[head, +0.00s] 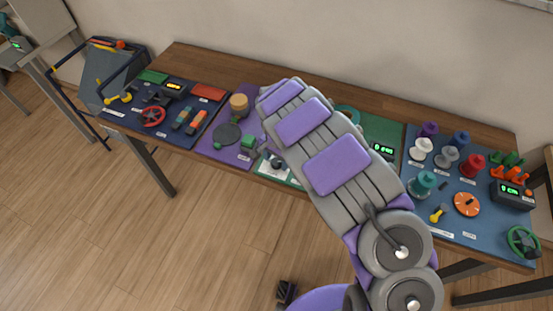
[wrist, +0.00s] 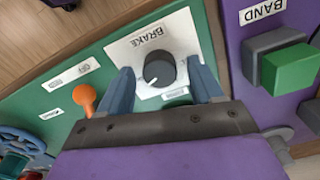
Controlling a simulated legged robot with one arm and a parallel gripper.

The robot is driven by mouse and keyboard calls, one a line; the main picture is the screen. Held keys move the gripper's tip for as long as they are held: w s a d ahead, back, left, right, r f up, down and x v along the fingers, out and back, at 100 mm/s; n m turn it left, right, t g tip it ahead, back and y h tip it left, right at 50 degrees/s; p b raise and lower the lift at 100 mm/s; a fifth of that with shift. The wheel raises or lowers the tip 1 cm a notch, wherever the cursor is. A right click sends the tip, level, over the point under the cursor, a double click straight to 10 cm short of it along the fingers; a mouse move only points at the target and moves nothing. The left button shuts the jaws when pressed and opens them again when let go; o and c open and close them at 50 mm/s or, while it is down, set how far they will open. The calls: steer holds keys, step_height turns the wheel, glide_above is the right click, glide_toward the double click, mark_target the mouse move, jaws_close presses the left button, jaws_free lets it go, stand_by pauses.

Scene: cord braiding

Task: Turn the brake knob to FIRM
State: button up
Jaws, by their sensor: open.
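The brake knob (wrist: 159,70) is a dark round knob with a pale pointer mark toward its lower left in the wrist view. It sits on a white plate (wrist: 122,52) marked BRAKE, which reads upside down. A small label below the knob is partly hidden and too small to read. My gripper (wrist: 161,65) is open, with one blue-grey finger on each side of the knob. Gaps show between the fingers and the knob. In the head view the white brake plate (head: 268,170) shows at the bench's front edge, and my arm covers much of that area.
An orange lever (wrist: 85,98) stands left of my gripper in the wrist view. A green block button (wrist: 288,70) labelled BAND is at right on the purple panel. The head view shows more controls along the wooden bench (head: 210,58).

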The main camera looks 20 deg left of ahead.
steer(key=shift+a, duration=0.1)
steer(key=shift+c, duration=0.6)
steer(key=c, duration=0.9)
steer(key=shift+c, duration=0.2)
